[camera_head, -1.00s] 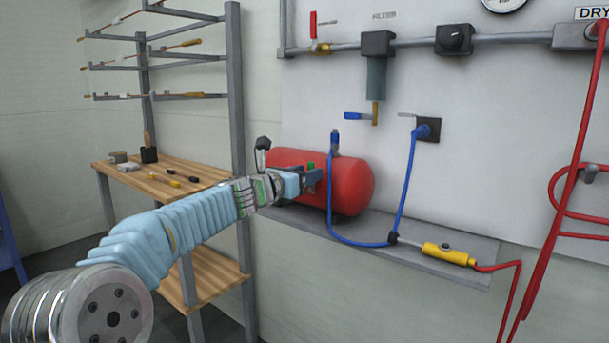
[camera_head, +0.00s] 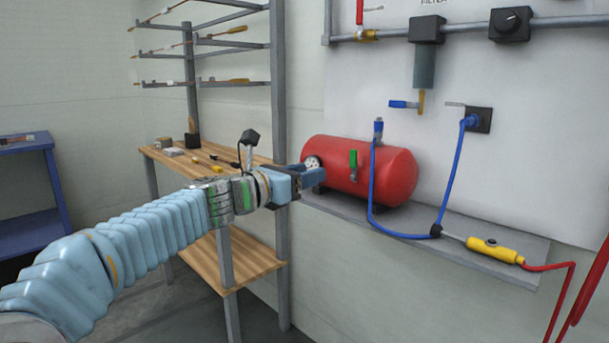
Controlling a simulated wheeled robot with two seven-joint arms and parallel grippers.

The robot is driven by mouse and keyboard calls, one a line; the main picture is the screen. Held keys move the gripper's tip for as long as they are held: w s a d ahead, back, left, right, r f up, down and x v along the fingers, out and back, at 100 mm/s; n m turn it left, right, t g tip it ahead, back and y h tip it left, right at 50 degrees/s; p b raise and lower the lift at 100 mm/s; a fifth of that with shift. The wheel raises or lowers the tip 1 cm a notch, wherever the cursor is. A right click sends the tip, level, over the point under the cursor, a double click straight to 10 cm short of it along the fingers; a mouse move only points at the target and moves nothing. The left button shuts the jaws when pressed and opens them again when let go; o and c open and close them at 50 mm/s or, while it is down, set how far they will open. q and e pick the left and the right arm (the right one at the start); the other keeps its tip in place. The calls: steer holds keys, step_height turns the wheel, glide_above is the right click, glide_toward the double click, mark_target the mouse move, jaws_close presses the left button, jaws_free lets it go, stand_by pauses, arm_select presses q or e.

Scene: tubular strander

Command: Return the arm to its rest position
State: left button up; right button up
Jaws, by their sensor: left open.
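My left arm (camera_head: 150,232) comes in from the lower left in a light blue ribbed sleeve. My left gripper (camera_head: 312,174) is open and empty, just left of the red tank (camera_head: 385,178) on the grey shelf. Its fingers point right, overlapping the tank's left end in the picture near a round gauge (camera_head: 312,162). I cannot tell whether they touch the tank. A green-handled valve (camera_head: 353,160) shows on the tank's front. My right gripper is not in view.
A wooden workbench (camera_head: 225,160) with a rod rack stands behind my arm. A blue table (camera_head: 30,225) is at far left. A blue hose (camera_head: 372,200) loops from the tank to the wall panel. A yellow tool (camera_head: 495,250) lies on the shelf (camera_head: 460,225).

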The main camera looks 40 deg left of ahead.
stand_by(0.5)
arm_select(q)
steer(key=w+d+f+m+g, duration=0.3)
steer(key=f, duration=0.7)
steer(key=w+d+f+m+g, duration=0.2)
steer(key=f+m, duration=0.1)
steer(key=f, duration=0.7)
steer(key=w+d+f+m+g, duration=0.3)
steer(key=f, duration=0.8)
steer(key=s+d+f+m+g, duration=0.1)
steer(key=d+f+m, duration=0.2)
steer(key=f, duration=0.3)
steer(key=s+d+f+m+g, duration=0.1)
steer(key=d+f+m+g, duration=0.15)
steer(key=f, duration=0.45)
steer(key=s+d+f+m+g+h, duration=0.1)
steer(key=s+d+f+m+g, duration=0.1)
steer(key=s+d+f+m, duration=0.45)
steer(key=s+d+f+m+g, duration=0.1)
steer(key=s+d+f+m, duration=0.3)
steer(key=f, duration=0.6)
steer(key=s+d+f+m+g+h, duration=0.2)
steer(key=s+d+f+m, duration=0.4)
steer(key=s, duration=0.6)
steer(key=d+m+g, duration=0.1)
steer(key=d+m, duration=0.1)
steer(key=shift+d+f, duration=0.15)
steer(key=shift+d, duration=0.15)
